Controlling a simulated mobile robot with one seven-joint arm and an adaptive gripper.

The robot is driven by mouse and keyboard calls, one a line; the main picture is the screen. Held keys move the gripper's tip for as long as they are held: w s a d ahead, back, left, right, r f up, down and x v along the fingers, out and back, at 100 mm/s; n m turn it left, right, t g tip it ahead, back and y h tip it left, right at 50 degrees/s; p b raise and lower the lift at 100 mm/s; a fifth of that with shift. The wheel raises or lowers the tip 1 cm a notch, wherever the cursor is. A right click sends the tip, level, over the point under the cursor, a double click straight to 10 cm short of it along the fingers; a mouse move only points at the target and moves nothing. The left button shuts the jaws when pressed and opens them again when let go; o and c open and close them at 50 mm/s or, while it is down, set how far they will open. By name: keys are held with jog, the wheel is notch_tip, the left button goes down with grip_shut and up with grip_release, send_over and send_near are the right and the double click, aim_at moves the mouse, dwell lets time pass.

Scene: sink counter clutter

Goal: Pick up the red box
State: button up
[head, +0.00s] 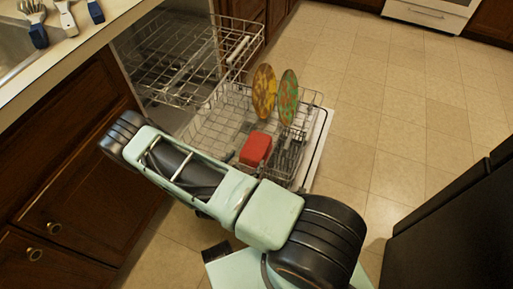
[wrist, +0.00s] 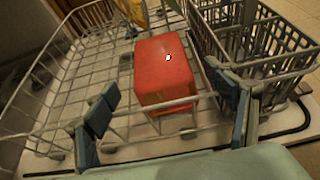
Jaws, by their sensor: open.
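The red box (head: 255,149) sits in the lower dishwasher rack (head: 213,128), near its front right part. In the wrist view the red box (wrist: 165,72) lies ahead of my gripper, between the lines of its two fingers and apart from them. My gripper (wrist: 168,118) is open and empty, with a finger at each side of the picture. The rack's front wires pass between the fingers and the box. In the head view my arm hides the gripper.
Two patterned plates (head: 264,92) (head: 288,97) stand in the lower rack behind the box. A grey cutlery basket (wrist: 250,40) is right of the box. The upper rack (head: 180,60) is pulled out above. Counter and cabinets (head: 60,150) are at left; open floor (head: 380,120) is at right.

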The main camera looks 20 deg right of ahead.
aim_at(255, 146)
jog(key=b+x, duration=0.3)
jog(key=x, duration=0.6)
jog(key=shift+w+d, duration=0.15)
jog(key=shift+w, duration=0.15)
jog(key=shift+r, duration=0.1)
jog(key=c, duration=0.9)
